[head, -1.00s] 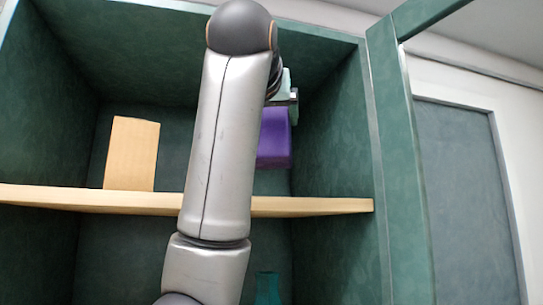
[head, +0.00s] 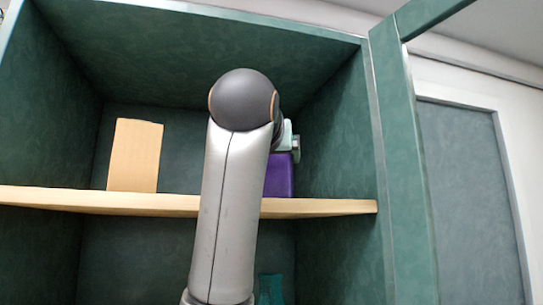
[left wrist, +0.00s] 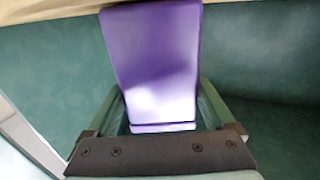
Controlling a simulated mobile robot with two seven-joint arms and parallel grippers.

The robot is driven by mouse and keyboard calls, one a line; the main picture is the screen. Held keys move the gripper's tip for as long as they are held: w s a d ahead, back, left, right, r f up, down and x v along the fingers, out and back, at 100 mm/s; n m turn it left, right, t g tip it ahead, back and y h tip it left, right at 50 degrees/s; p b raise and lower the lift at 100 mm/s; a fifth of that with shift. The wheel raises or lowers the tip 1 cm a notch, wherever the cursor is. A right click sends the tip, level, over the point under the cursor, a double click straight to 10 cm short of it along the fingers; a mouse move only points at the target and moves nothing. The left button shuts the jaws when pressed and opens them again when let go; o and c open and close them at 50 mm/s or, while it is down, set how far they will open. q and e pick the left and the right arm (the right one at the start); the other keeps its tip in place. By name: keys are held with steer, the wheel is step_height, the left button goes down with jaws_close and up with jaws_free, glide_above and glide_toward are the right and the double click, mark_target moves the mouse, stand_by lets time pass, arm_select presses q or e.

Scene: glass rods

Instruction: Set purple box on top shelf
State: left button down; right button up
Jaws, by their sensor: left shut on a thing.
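The purple box (head: 279,176) is inside the upper compartment, right of my arm, just above the front edge of the wooden shelf (head: 318,207). My left gripper (head: 290,143) is shut on the upper part of the box, mostly hidden behind my arm. In the left wrist view the purple box (left wrist: 153,55) fills the space between the fingers of my left gripper (left wrist: 160,112). The box looks upright. Its lower edge meets the shelf's edge in the picture; I cannot tell whether it rests on the shelf. My right gripper is not in view.
A tan block (head: 134,155) stands on the same shelf to the left. The green cabinet's right wall (head: 340,130) is close beside the gripper. A teal object (head: 270,289) is in the lower compartment. An open door frame (head: 408,150) is at the right.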

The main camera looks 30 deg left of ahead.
arm_select(q)
steer(key=shift+f, duration=0.15)
jaws_free()
steer(key=shift+r, duration=0.2)
steer(key=b+v, duration=0.6)
steer(key=v, duration=0.6)
